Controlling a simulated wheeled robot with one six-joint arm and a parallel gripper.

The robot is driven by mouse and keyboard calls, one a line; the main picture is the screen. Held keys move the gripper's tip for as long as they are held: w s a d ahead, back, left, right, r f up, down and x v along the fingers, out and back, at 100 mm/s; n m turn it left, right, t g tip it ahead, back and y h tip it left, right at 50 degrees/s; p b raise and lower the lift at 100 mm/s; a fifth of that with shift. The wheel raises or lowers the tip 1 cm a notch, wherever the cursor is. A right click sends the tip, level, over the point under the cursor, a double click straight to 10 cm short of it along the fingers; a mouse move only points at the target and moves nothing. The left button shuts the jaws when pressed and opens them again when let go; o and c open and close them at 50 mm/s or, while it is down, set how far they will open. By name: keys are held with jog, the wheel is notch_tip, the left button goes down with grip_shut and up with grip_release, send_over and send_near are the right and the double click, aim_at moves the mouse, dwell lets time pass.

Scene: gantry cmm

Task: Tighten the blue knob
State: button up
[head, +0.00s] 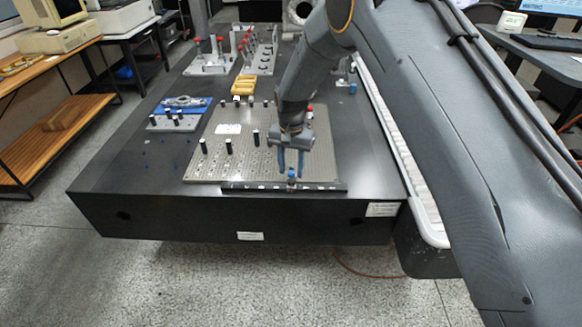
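The blue knob (291,173) is small and stands at the dark rail (245,186) along the front edge of the perforated metal plate (212,170). My gripper (291,175) points down over the front right part of this plate. Its two bluish fingers are apart, one to the left and one to the right of the knob in the picture. I see a gap between the fingers. I cannot tell whether either fingertip touches the knob or how far down they reach beside it.
The plate sits on a large black table (130,180). Several black posts with white tops (228,146) stand on the plate left of my gripper. A blue fixture (182,105), yellow blocks (244,86) and red-topped clamps (220,50) stand farther back.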

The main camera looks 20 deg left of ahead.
aim_at(291, 173)
grip_shut()
jog(key=shift+m+b, duration=0.5)
jog(key=shift+m, duration=1.1)
grip_release()
jog(key=shift+r, duration=0.1)
notch_tip(291, 173, up, 8)
jog(key=b, duration=0.2)
